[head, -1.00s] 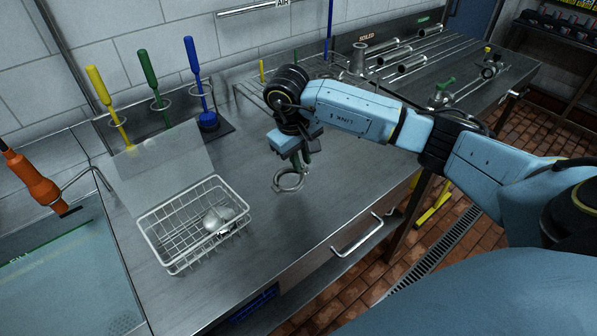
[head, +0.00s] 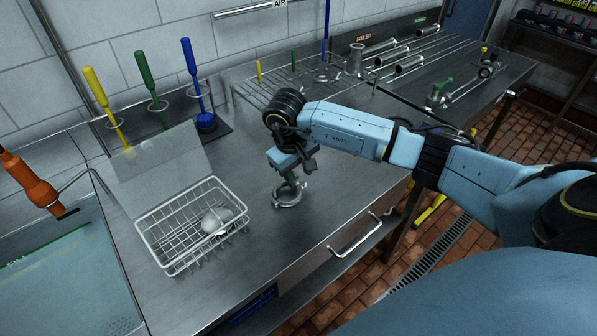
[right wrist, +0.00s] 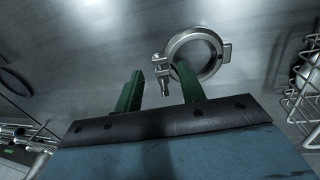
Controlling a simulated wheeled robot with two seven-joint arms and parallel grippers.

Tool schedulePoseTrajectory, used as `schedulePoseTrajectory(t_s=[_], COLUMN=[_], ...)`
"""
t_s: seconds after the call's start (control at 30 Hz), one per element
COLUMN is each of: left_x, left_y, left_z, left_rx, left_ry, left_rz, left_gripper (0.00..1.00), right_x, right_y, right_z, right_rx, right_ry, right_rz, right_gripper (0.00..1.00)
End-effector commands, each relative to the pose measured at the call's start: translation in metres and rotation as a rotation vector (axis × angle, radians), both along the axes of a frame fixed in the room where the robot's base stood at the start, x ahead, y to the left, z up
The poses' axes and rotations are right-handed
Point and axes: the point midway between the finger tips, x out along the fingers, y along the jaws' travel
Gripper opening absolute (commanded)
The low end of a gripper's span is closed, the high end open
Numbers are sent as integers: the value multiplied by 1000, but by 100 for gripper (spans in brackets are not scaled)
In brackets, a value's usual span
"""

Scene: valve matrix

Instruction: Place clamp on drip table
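A round metal clamp (head: 288,195) lies on the steel table (head: 330,205), right of the wire basket. In the right wrist view the clamp (right wrist: 196,55) appears as a ring with a hinged bolt, just beyond my fingertips. My right gripper (head: 294,178) is directly above the clamp, pointing down. My left gripper is not in view.
A white wire basket (head: 150,234) holding metal parts stands left of the clamp. Yellow, green and blue brushes (head: 147,75) stand behind it. A wire rack (head: 262,97) with several pegs is at the back. A sink (head: 60,270) is at the left.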

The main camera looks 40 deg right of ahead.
Motion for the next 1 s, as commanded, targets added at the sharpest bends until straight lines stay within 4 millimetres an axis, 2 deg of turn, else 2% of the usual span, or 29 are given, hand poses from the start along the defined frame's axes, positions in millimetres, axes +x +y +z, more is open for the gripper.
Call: schedulePoseTrajectory(t_s=[0.23, 0.37, 0.8, 1.0], left_x=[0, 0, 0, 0], left_y=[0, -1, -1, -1], left_z=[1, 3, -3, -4], left_rx=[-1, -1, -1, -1], left_ry=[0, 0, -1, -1], left_rz=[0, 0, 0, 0], left_gripper=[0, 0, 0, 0], right_x=[0, 1, 0, -1], right_y=[0, 1, 16, 20], right_z=[1, 12, 100, 118], right_rx=[0, 0, -1, 0], right_ry=[0, -4, -5, -1], right_rz=[0, 1, 0, 0], right_gripper=[39, 39, 39, 39])
